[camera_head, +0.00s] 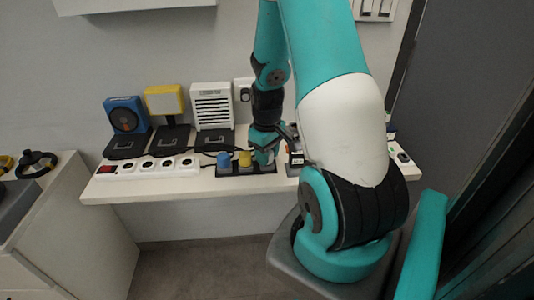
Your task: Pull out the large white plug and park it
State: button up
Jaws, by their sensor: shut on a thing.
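My gripper (266,147) points down over the right part of a dark holder (236,170) on the white shelf. It is shut on a pale thing, apparently the large white plug (263,158), which is small and partly hidden by the fingers. I cannot tell whether the plug is seated in the holder or lifted. A blue plug (224,160) and a yellow plug (244,159) stand in the holder to the left. A white power strip (150,167) with a red switch lies further left; several of its sockets look empty.
A blue round device (124,117), a yellow lamp (164,102) and a white grilled heater (211,106) stand at the back of the shelf (165,188), with dark cables nearby. A wall socket (244,92) is behind my arm. My arm hides much of the shelf's right part.

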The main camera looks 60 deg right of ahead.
jog(key=shift+f, duration=0.2)
jog(key=o, duration=1.2)
jog(key=shift+r, duration=0.1)
notch_tip(320, 180, up, 17)
jog(key=p, duration=0.1)
jog(key=shift+r, duration=0.15)
